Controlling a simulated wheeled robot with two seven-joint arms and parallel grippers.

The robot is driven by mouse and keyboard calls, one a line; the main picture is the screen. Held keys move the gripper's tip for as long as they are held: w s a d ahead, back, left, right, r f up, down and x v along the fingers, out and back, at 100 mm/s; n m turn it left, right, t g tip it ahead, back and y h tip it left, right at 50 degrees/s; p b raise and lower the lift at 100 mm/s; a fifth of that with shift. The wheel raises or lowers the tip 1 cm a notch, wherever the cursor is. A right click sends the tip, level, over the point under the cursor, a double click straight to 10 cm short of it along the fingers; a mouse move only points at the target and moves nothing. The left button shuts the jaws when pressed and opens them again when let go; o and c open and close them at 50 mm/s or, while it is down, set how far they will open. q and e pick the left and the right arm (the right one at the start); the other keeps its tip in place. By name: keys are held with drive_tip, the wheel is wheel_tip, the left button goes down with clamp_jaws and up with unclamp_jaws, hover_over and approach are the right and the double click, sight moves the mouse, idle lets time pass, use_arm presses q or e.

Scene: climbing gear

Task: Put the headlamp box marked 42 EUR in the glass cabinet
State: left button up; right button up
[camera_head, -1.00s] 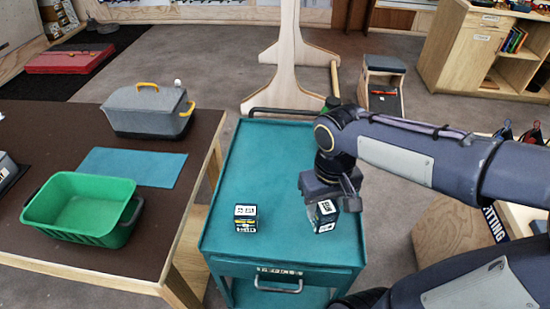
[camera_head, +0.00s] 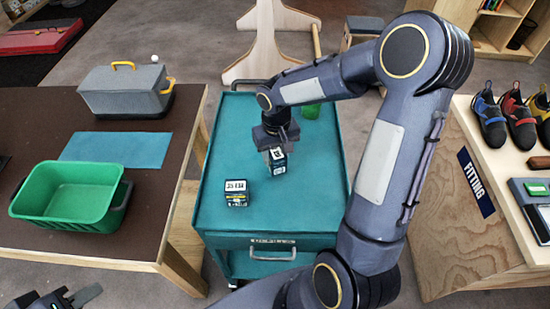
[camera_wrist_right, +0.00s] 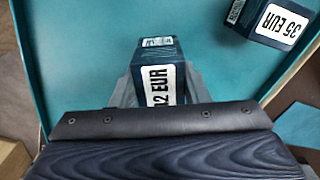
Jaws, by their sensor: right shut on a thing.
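My right gripper (camera_head: 275,148) is shut on a small dark box (camera_head: 278,167) with a white price label. In the right wrist view the held box (camera_wrist_right: 160,78) shows "2 EUR", with the first digit partly covered by the gripper. It is over the teal cart (camera_head: 222,222); how high is hard to tell. A similar box marked 35 EUR (camera_head: 236,192) stands on the cart and shows in the right wrist view (camera_wrist_right: 272,22). My left gripper (camera_head: 72,297) is at the bottom left edge, empty, with its fingers apart. No glass cabinet is in view.
A brown table (camera_head: 60,140) on the left holds a green bin (camera_head: 70,197), a grey cooler-like box (camera_head: 125,92) and a teal mat (camera_head: 118,150). A wooden counter (camera_head: 455,235) on the right carries climbing shoes (camera_head: 490,118).

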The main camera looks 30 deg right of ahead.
drive_tip(key=shift+w+f, duration=0.2)
drive_tip(key=shift+f, duration=1.6)
drive_tip(key=shift+f, duration=0.2)
drive_tip(key=o, duration=1)
drive_tip(key=shift+r, duration=0.1)
